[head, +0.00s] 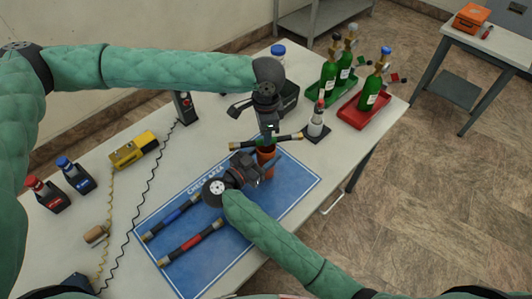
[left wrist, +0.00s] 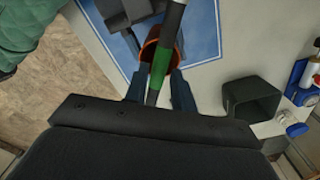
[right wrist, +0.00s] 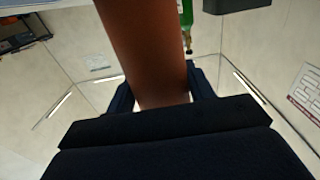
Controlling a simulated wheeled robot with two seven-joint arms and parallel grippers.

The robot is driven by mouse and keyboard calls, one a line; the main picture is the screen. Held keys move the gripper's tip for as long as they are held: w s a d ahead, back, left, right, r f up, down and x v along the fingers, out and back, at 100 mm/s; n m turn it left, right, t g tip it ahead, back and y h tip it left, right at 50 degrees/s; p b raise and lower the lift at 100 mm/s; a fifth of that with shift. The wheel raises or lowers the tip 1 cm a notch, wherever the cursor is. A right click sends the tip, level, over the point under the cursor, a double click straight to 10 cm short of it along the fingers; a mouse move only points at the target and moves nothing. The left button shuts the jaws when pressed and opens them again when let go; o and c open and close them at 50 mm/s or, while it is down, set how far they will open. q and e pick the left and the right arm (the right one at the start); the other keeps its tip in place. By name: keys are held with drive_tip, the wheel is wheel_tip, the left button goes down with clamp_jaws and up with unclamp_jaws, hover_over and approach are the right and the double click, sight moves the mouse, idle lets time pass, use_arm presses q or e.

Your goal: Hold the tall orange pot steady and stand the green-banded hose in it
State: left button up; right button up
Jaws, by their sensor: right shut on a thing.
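The tall orange pot (head: 266,161) stands at the far end of the blue mat. My right gripper (head: 262,168) is shut on its side; its brown-orange wall fills the middle of the right wrist view (right wrist: 148,50). The green-banded hose (head: 286,138) is dark with brass ends and lies nearly level across my left gripper (head: 268,138), above the pot's mouth. In the left wrist view the green band (left wrist: 160,66) passes between the left fingers (left wrist: 158,90), with the pot's open mouth (left wrist: 150,50) behind it. The left finger contact is partly hidden.
Blue-banded (head: 172,217) and red-banded (head: 191,243) hoses lie on the blue mat (head: 240,252). A small white-and-red bottle on a black base (head: 316,122) stands close right of the hose. Green cylinders sit in green and red (head: 362,111) trays behind. A yellow device (head: 132,150) is at left.

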use_arm(q)
drive_tip(key=shift+o, duration=1.3)
drive_tip(key=shift+r, duration=0.1)
wheel_tip(320, 180, up, 12)
hover_over(255, 141)
drive_tip(key=f, duration=1)
drive_tip(key=shift+s+d, duration=0.25)
drive_tip(key=shift+d, duration=0.1)
drive_tip(key=shift+w+a+f, duration=0.15)
drive_tip(key=shift+a+f, duration=0.05)
drive_tip(key=shift+f, duration=1.1)
drive_tip(key=shift+w+a+f, duration=0.15)
drive_tip(key=shift+f, duration=1.15)
